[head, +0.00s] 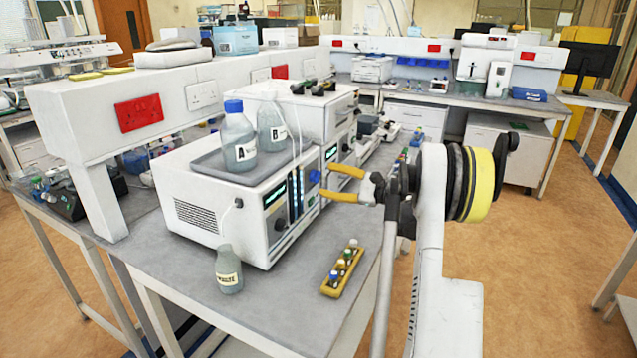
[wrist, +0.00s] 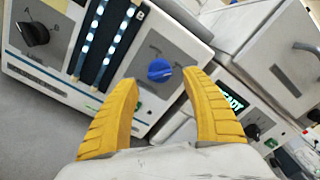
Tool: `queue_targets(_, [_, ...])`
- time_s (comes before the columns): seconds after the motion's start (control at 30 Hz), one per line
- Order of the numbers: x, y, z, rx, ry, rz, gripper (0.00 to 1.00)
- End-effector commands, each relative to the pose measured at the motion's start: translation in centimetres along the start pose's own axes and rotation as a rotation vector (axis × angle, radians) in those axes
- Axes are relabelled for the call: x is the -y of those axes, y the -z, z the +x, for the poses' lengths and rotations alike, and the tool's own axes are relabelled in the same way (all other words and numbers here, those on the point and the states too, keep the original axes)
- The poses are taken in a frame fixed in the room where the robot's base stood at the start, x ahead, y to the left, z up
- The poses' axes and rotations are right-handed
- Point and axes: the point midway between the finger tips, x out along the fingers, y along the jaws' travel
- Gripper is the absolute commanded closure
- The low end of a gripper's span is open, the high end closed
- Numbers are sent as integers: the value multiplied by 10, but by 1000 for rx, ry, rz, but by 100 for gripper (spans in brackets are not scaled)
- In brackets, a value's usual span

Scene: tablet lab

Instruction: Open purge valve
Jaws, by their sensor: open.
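The blue round knob (wrist: 159,71), apparently the purge valve, is on the front panel of a white instrument (head: 225,215). It also shows in the head view (head: 314,177). My gripper (head: 328,181) has yellow fingers, spread apart and facing that panel. In the wrist view the open fingertips (wrist: 160,84) stand to either side of the knob in the picture, with nothing between them. I cannot tell the exact gap to the panel. Small lettering near the knob is too blurred to read. A black selector knob (wrist: 36,33) is on the same panel, further left.
Bottles A (head: 238,140) and B (head: 271,125) stand in a grey tray on the instrument. A waste bottle (head: 229,270) and a yellow vial rack (head: 341,268) are on the bench in front. A second instrument with a lit display (wrist: 233,103) is close beside the right finger.

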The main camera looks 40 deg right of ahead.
Motion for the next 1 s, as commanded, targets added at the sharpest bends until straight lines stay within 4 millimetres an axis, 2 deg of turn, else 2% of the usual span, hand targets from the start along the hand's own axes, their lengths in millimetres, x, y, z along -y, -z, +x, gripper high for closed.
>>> queue_targets(0.03, [-2, 0, 9, 2, -2, 0, 44])
queue_targets(0.2, [-1, 0, 27, 1, -1, 0, 44])
queue_targets(0.53, [0, 0, 31, -1, 0, -1, 44])
queue_targets(0.57, [0, 0, 31, -1, 0, -1, 48])
queue_targets(0.7, [0, 0, 31, 0, 0, -1, 91])
queue_targets(0.73, [0, 0, 31, 0, 0, -1, 97])
queue_targets(1.0, [0, 0, 31, 0, 0, -4, 97])
